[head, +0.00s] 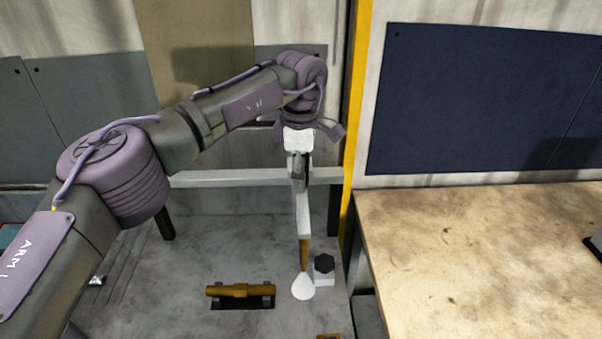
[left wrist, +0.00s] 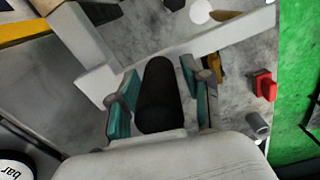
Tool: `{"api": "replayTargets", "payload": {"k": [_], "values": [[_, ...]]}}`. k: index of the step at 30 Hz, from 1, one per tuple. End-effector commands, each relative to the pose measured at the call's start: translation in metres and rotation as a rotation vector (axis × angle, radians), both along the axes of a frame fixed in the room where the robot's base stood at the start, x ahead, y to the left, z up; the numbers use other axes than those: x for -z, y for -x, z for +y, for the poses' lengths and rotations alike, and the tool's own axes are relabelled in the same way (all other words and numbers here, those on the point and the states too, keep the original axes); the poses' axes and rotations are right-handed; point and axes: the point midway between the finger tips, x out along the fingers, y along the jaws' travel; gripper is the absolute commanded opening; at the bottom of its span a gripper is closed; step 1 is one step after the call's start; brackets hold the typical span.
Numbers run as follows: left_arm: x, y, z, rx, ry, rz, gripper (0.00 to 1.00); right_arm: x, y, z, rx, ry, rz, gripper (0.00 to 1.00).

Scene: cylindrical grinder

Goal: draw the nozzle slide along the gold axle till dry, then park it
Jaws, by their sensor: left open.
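My left gripper (head: 299,172) is at the pale rail (head: 230,178) in the head view. In the left wrist view its teal-padded fingers (left wrist: 160,108) are open on either side of a black cylindrical grip (left wrist: 158,85), with visible gaps at both sides. A pale nozzle arm (head: 304,215) hangs below the gripper and ends in a gold nozzle (head: 303,254). A white cone (head: 303,287), apparently spray, spreads under the nozzle. The gold axle (head: 238,291) lies across a dark slot to the left of the cone. My right gripper is out of view.
A yellow post (head: 354,120) rises beside the rail. A wooden bench (head: 480,260) fills the right side. The left wrist view shows a red button (left wrist: 264,85) by a green panel (left wrist: 297,70).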

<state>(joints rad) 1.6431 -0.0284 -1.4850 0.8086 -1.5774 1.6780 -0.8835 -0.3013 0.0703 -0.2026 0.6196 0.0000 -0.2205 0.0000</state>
Motion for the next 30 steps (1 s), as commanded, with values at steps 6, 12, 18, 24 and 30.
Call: {"api": "replayTargets", "payload": {"k": [6, 12, 18, 24, 30], "values": [[0.001, 0.0, 0.0, 0.0, -0.001, 0.001, 0.58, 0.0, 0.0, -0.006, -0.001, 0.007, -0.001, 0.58], [-0.006, 0.0, 0.0, 0.0, -0.001, 0.0, 0.58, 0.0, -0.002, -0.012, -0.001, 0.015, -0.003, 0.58], [-0.04, 0.0, -0.001, -0.001, 0.0, -0.003, 0.58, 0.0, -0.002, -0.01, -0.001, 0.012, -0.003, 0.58], [-0.083, 0.0, -0.001, -0.001, 0.0, -0.002, 0.58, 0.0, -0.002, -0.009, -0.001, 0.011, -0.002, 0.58], [-0.112, 0.0, 0.0, -0.002, -0.001, 0.0, 0.58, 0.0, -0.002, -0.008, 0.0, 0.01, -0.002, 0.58]]}}
